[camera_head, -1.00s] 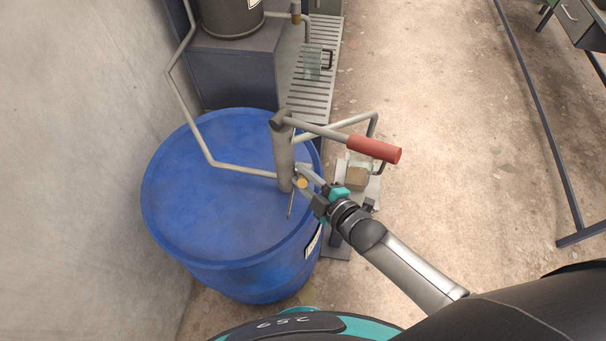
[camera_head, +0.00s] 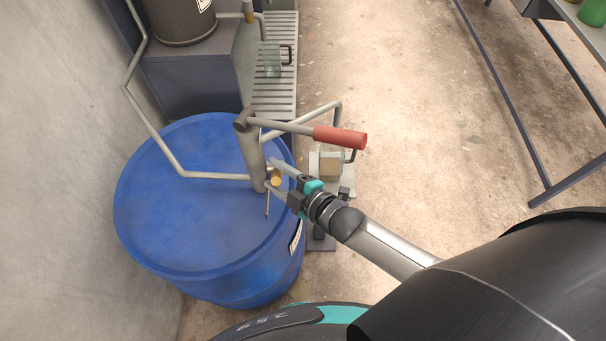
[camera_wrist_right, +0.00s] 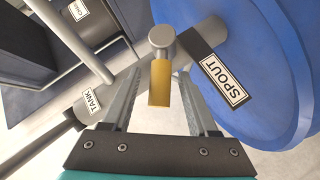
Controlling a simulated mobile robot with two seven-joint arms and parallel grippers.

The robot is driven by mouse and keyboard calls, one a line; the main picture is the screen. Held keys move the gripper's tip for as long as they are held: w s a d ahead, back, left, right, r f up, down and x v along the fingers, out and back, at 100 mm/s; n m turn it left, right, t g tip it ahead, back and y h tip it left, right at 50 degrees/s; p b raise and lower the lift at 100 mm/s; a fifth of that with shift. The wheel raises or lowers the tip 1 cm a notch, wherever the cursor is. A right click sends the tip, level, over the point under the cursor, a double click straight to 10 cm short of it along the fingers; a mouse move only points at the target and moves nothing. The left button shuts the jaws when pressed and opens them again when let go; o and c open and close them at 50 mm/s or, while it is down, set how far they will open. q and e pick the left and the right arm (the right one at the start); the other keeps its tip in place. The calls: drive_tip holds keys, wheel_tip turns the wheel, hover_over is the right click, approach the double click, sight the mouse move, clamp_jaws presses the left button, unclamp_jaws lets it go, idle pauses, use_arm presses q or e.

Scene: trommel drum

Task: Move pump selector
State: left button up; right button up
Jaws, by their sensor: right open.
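The pump (camera_head: 254,155) stands on the blue drum (camera_head: 185,215), with a grey crank arm and a red handle (camera_head: 340,138) reaching right. Its selector, a small brass lever (camera_wrist_right: 160,82) on a grey round pivot (camera_wrist_right: 161,38), also shows in the head view as a small yellow spot (camera_head: 276,180). In the wrist view a TANK label (camera_wrist_right: 92,102) is left of the lever and a SPOUT label (camera_wrist_right: 223,80) is right. My right gripper (camera_wrist_right: 160,72) is open, one finger on each side of the lever, with visible gaps. My left gripper is not in view.
One pipe runs from the pump left and up along the wall; another (camera_head: 305,120) bends right. A slatted grey platform (camera_head: 275,85) with a glass jug (camera_head: 272,62) lies behind. A small brown block (camera_head: 330,165) is right of the drum.

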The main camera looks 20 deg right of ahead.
drive_tip(key=v, duration=1.5)
drive_tip(key=shift+r, duration=0.1)
